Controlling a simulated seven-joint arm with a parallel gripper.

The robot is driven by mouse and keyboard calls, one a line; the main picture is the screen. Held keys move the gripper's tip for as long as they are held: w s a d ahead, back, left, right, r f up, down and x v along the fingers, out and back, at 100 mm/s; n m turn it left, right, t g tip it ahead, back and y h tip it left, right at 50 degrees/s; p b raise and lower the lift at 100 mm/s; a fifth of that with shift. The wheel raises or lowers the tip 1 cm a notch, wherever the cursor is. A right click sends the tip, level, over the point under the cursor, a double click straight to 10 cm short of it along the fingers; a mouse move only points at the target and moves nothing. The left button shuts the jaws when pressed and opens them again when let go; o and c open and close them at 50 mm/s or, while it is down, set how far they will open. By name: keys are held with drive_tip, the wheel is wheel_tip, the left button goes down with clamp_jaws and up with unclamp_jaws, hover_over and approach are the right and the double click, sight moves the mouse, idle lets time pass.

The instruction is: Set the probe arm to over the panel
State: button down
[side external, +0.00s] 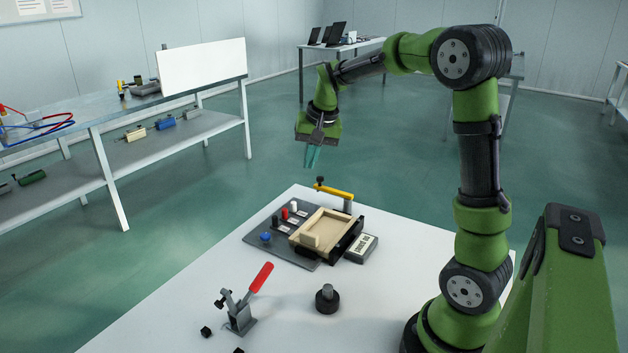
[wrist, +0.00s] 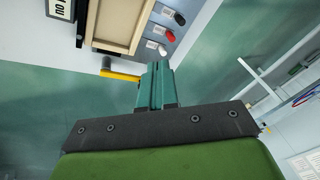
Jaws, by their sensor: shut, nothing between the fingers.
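The probe arm (side external: 336,190) is a yellow bar on a short post, with a black knob at its free end. It lies along the far side of the panel fixture, beside the tan tray (side external: 318,229) rather than over it. The grey panel (side external: 263,242) holds the tray and several coloured controls. My gripper (side external: 312,160) is shut and empty, above and beyond the probe arm, apart from it in the side view. In the wrist view the yellow bar (wrist: 120,76) runs toward my teal fingers (wrist: 155,85), which seem to hide its free end.
A labelled box (side external: 361,249) stands right of the tray. A red-handled toggle clamp (side external: 242,308) and a black knobbed cylinder (side external: 327,299) stand on the white table (side external: 200,325) nearer the camera. A small black piece (side external: 206,331) lies near the clamp.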

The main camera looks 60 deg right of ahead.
drive_tip(key=w+d+f+m+g+h, duration=0.1)
drive_tip(key=w+d+m+h, duration=0.2)
drive_tip(key=d, duration=0.6)
drive_tip(key=w+d+f+m+g+h, duration=0.15)
drive_tip(key=w+d, duration=0.25)
drive_tip(key=d, duration=0.6)
wheel_tip(320, 180, down, 10)
drive_tip(key=a+y, duration=0.1)
drive_tip(key=shift+s+a+r+m, duration=0.15)
drive_tip(key=shift+m, duration=0.3)
drive_tip(key=shift+a, duration=0.2)
